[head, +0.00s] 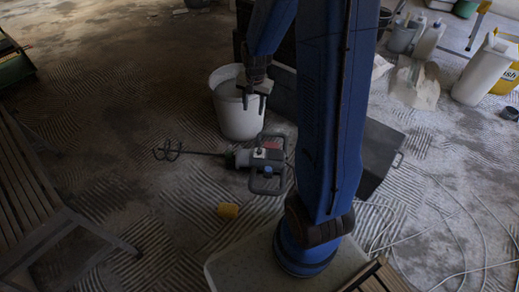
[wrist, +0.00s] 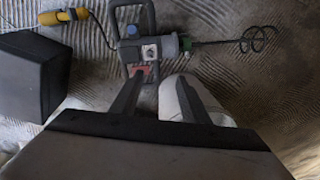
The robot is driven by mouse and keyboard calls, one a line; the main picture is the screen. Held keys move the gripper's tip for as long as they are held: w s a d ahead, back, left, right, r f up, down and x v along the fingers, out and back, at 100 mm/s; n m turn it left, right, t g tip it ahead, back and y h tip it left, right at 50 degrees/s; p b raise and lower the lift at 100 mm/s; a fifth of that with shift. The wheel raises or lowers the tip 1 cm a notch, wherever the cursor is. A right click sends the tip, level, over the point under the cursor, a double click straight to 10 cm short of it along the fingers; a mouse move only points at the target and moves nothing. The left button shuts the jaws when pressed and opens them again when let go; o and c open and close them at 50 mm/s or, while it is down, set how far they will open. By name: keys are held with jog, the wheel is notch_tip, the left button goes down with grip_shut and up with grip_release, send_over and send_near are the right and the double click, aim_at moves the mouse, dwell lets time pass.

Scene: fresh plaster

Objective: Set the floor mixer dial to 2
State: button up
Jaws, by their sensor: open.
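The floor mixer (head: 265,163) lies on the floor, with a dark handle frame, a grey body and a whisk rod (head: 190,152) pointing left in the head view. In the wrist view the mixer (wrist: 135,42) lies beyond the fingertips, its whisk to the right. A pale panel with a small dark knob, likely the dial (wrist: 150,50), shows on its body; its setting is too small to read. A blue round part (wrist: 131,30) sits beside it. My gripper (head: 255,97) is open and empty, above the white bucket's rim area; its fingers (wrist: 155,92) point toward the mixer.
A white bucket (head: 238,115) stands right behind the mixer. A dark box (head: 380,150) is to its right. A slatted wooden piece (head: 40,190) is at the left.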

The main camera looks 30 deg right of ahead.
aim_at(259, 150)
jog(key=w+d+f+m, duration=0.1)
jog(key=f, duration=1)
jog(key=w+d+f+m, duration=0.1)
jog(key=d+f, duration=0.1)
jog(key=f, duration=1)
jog(key=w+d+f+m+g, duration=0.1)
jog(key=d+f+m, duration=0.1)
jog(key=f, duration=0.9)
jog(key=shift+w+f, duration=0.25)
jog(key=shift+w, duration=0.05)
jog(key=c, duration=1.1)
